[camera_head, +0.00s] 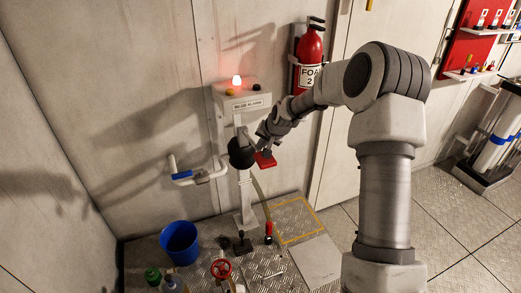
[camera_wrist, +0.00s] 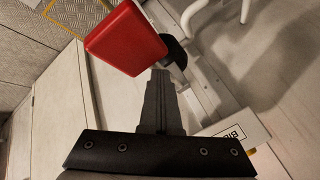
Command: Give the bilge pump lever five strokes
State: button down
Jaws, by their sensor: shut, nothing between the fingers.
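A red block-shaped piece (camera_head: 265,160), which looks like a lever's grip, shows beside a black rounded part (camera_head: 242,152) on a pale post (camera_head: 245,195). In the wrist view the red piece (camera_wrist: 125,38) is just beyond my fingertips, with a dark curved part (camera_wrist: 175,52) beside it. My gripper (camera_head: 264,139) is shut and empty, close above the red piece; its fingers (camera_wrist: 158,76) are together in the wrist view. Whether they touch the red piece I cannot tell. How the red piece joins the post is hidden.
The alarm box (camera_head: 243,100) with a lit red lamp (camera_head: 237,80) tops the post. A white bent pipe with a blue band (camera_head: 185,175) juts out left. A blue bucket (camera_head: 180,243), a red valve wheel (camera_head: 221,268) and bottles stand below. A red extinguisher (camera_head: 309,60) hangs behind.

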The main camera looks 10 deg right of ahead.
jog(key=shift+s+d+f+b, duration=0.1)
jog(key=shift+s+f+b, duration=0.1)
jog(key=shift+f+b, duration=0.5)
jog(key=shift+s+a+f+b, duration=0.15)
jog(key=shift+f+b, duration=0.25)
jog(key=shift+f, duration=0.5)
jog(key=shift+s+d+f+b, duration=0.2)
jog(key=shift+f+b, duration=0.35)
jog(key=shift+f, duration=0.25)
dwell(1.5)
jog(key=shift+r, duration=0.15)
jog(key=shift+w+a+r+p, duration=0.15)
jog(key=shift+r+p, duration=0.4)
jog(key=shift+r, duration=0.55)
jog(key=shift+w+r+p, duration=0.3)
jog(key=shift+r+p, duration=0.2)
jog(key=shift+r, duration=0.6)
jog(key=shift+w+a+r+p, duration=0.15)
jog(key=shift+r+p, duration=0.4)
jog(key=shift+r, duration=0.55)
jog(key=shift+w+d, duration=0.1)
jog(key=shift+w+r+p, duration=0.2)
jog(key=shift+r+p, duration=0.5)
jog(key=shift+r, duration=0.55)
jog(key=shift+w+r+p, duration=0.2)
jog(key=shift+r+p, duration=0.45)
jog(key=shift+r, duration=0.55)
